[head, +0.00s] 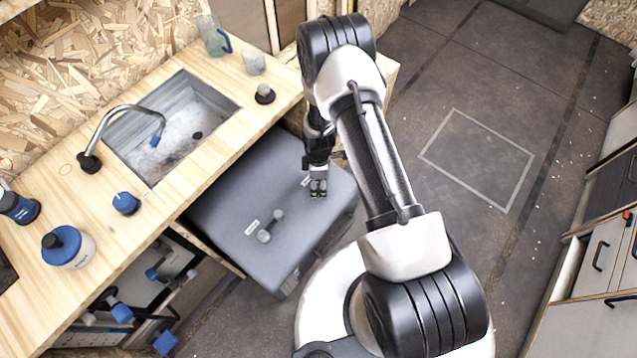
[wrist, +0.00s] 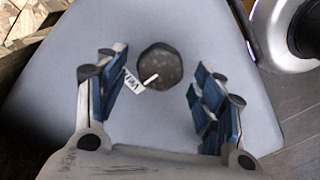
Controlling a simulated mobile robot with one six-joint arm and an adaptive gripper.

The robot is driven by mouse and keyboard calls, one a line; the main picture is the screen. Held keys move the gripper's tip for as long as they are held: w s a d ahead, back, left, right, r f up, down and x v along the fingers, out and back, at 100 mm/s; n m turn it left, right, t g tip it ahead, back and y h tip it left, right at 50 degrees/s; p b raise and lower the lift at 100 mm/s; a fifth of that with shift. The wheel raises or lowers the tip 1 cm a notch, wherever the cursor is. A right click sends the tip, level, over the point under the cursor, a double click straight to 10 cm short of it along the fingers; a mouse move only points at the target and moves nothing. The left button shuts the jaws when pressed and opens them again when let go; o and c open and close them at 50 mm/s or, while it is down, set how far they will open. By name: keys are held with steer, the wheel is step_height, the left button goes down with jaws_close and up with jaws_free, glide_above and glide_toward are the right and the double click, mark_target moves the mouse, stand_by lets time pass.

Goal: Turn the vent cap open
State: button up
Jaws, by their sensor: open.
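The vent cap (wrist: 160,66) is a dark, round, faceted knob with a white pointer mark, on top of a grey tank (head: 222,215). A small white label (wrist: 132,81) lies beside the cap, partly behind my left finger. My gripper (head: 318,190) is open and points down over the right part of the tank top. In the wrist view the blue-padded fingers of my gripper (wrist: 160,95) stand apart, with the cap in the gap, toward its far side. Nothing is held.
A second labelled grey fitting (head: 270,226) sits on the tank top to the left of my gripper. A wooden counter (head: 185,195) with a sink (head: 165,130) and tap (head: 120,125) runs along the tank's left side. Open floor (head: 470,160) lies to the right.

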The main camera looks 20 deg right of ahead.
steer(key=shift+f, duration=0.4)
steer(key=c, duration=1)
steer(key=shift+c, duration=0.2)
